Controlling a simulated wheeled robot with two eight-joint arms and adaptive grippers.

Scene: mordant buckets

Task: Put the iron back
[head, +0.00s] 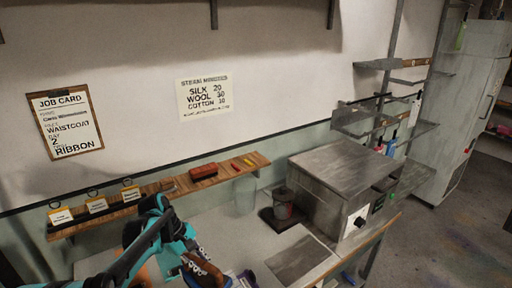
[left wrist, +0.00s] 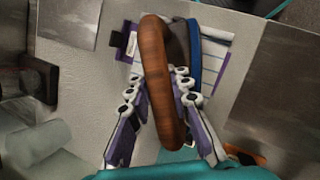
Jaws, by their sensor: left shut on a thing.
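My left gripper (head: 192,264) is low in the middle of the head view, over the near part of the bench. It is shut on the iron's brown wooden handle (head: 209,274). In the left wrist view the handle (left wrist: 160,85) stands lengthwise between the two finger pads (left wrist: 158,92). A dark grey part shows behind the handle's upper end; the rest of the iron is mostly hidden. I cannot tell whether the iron touches what lies below. My right gripper is in neither view.
A flat grey plate (head: 299,260) lies on the bench, right of the gripper. A clear glass (head: 245,194) and a wooden wall shelf (head: 225,174) are behind.

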